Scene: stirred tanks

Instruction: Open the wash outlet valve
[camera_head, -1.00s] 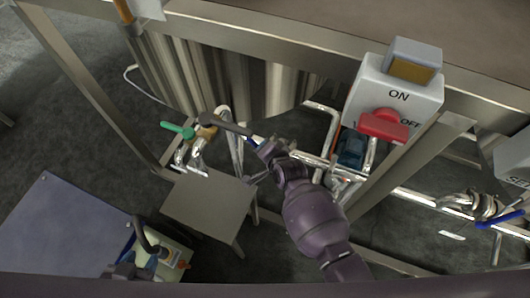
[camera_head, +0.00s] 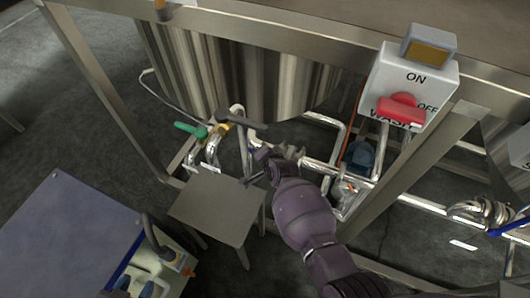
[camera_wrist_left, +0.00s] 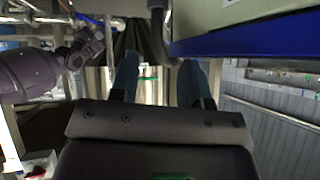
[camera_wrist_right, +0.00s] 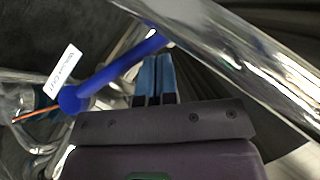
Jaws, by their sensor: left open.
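In the right wrist view, a blue valve lever (camera_wrist_right: 115,74) runs up from its round hub beside a white tag (camera_wrist_right: 63,66), whose small print is hard to read. My right gripper (camera_wrist_right: 158,60) has its blue fingers together at the lever's upper end; contact cannot be told. In the head view my right gripper (camera_head: 277,156) is low beside the striped steel tank (camera_head: 240,80), and the lever is hidden there.
A green-handled valve (camera_head: 190,130) and a dark-handled lever (camera_head: 240,122) sit left of my right gripper. A small grey stool (camera_head: 215,203) stands below. A switch box (camera_head: 410,85) with a red knob hangs on the frame. A blue-topped cart (camera_head: 70,240) fills the lower left.

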